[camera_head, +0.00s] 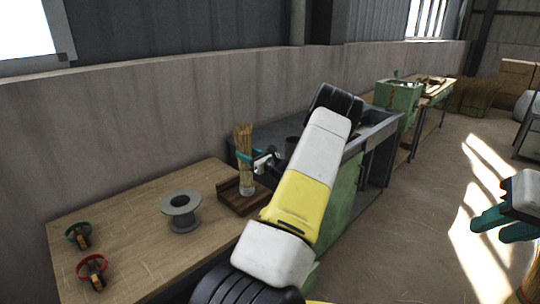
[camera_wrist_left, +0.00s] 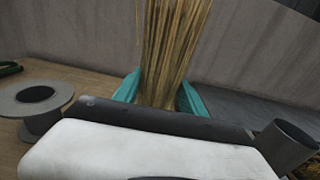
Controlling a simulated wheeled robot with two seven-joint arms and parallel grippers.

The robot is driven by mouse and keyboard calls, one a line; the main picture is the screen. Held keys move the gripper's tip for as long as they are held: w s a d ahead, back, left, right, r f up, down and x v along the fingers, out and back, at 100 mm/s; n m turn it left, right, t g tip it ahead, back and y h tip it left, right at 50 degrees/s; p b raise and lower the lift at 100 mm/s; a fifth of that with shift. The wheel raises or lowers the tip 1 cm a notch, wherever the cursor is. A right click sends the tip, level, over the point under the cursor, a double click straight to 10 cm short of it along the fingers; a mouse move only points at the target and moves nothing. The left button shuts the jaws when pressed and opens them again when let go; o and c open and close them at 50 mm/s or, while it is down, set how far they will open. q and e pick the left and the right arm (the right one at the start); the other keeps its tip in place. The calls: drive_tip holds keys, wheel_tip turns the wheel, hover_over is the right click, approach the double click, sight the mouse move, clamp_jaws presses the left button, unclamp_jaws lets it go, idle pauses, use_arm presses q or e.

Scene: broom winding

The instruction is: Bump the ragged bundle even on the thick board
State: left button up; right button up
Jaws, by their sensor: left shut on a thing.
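A bundle of straw (camera_head: 245,172) stands upright over the thick brown board (camera_head: 226,190) at the right end of the wooden table. I cannot tell whether its lower end touches the board. My left gripper (camera_head: 245,158) is shut on the bundle about mid-height. In the left wrist view the straw (camera_wrist_left: 172,50) rises between the two teal fingers of the gripper (camera_wrist_left: 158,90), and its lower end is hidden. My right gripper (camera_head: 505,222) shows at the right edge over the floor, teal fingers apart, with nothing visible between them.
A grey spool (camera_head: 181,211) stands on the wooden table (camera_head: 130,225), left of the board. Two small round items, one green-ringed (camera_head: 79,236) and one red-ringed (camera_head: 92,268), lie at the table's left. A dark bench with a grey cup (camera_head: 292,146) stands behind my left arm.

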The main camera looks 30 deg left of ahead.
sight(248, 142)
use_arm(q)
drive_tip(key=shift+r, duration=0.1)
drive_tip(key=shift+r, duration=2.45)
